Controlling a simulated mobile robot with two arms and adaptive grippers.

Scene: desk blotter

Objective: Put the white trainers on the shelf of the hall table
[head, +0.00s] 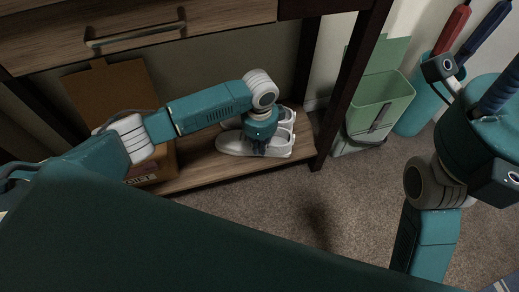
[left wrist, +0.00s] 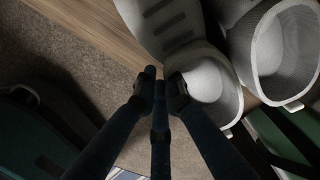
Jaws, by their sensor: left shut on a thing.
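The white trainers (head: 233,145) are side by side on or just above the wooden lower shelf (head: 196,173) of the hall table, near its right end. Their toes point left in the head view. My left gripper (head: 262,139) reaches down from above and is shut on the nearer trainer. In the left wrist view, the fingers of my left gripper (left wrist: 160,82) close at the rim of that trainer (left wrist: 210,85), and the other trainer (left wrist: 275,55) is beside it. My right arm shows at the right, but its fingertips do not show.
A brown cardboard box (head: 105,95) stands on the shelf to the left. A dark table leg (head: 345,85) rises just right of the trainers. Beyond it are a green bin (head: 380,105) and a teal holder (head: 418,105) with umbrellas. Carpet (head: 350,200) lies open in front.

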